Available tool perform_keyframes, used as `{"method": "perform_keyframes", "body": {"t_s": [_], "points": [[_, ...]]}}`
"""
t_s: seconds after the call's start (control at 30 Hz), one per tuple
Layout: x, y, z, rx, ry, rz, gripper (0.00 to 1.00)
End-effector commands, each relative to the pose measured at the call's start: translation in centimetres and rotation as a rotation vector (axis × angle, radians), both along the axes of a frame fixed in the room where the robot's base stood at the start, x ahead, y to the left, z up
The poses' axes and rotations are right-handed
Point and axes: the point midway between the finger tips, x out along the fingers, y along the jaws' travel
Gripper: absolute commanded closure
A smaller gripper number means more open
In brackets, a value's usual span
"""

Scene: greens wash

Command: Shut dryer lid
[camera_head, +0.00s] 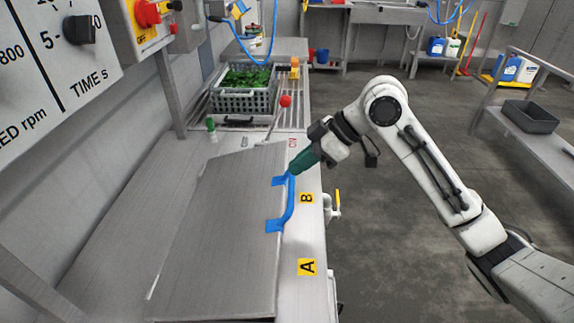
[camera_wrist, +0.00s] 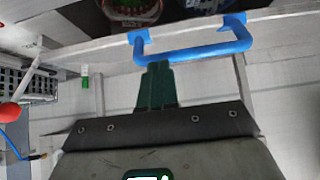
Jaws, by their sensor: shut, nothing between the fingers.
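My gripper (camera_head: 292,172), with teal fingers, is at the far end of the handle. In the wrist view the shut fingertips (camera_wrist: 158,68) reach just below the bar, near one end. Nothing is between them; contact with the handle is unclear.
Yellow labels B (camera_head: 307,198) and A (camera_head: 307,267) mark the counter's right side. A control panel (camera_head: 55,60) is at upper left. The floor (camera_head: 375,255) right of the counter is clear.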

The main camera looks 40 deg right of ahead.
Motion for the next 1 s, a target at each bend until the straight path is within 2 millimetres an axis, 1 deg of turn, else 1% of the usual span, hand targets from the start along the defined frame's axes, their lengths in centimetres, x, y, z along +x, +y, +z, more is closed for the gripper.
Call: {"method": "perform_keyframes", "body": {"t_s": [0.03,0.2,0.4,0.6,0.8,1.0], "points": [[-0.3,-0.3,-2.2,0.031,-0.022,-0.004,1.0],[-1.2,-1.3,-5.2,0.106,-0.098,-0.003,1.0],[-1.8,-2.0,-7.8,0.172,-0.167,-0.001,1.0],[-2.1,-2.3,-9.4,0.213,-0.21,0.0,1.0],[-2.3,-2.5,-9.9,0.23,-0.228,0.0,1.0],[-2.3,-2.5,-10.0,0.233,-0.229,0.001,1.0]]}}
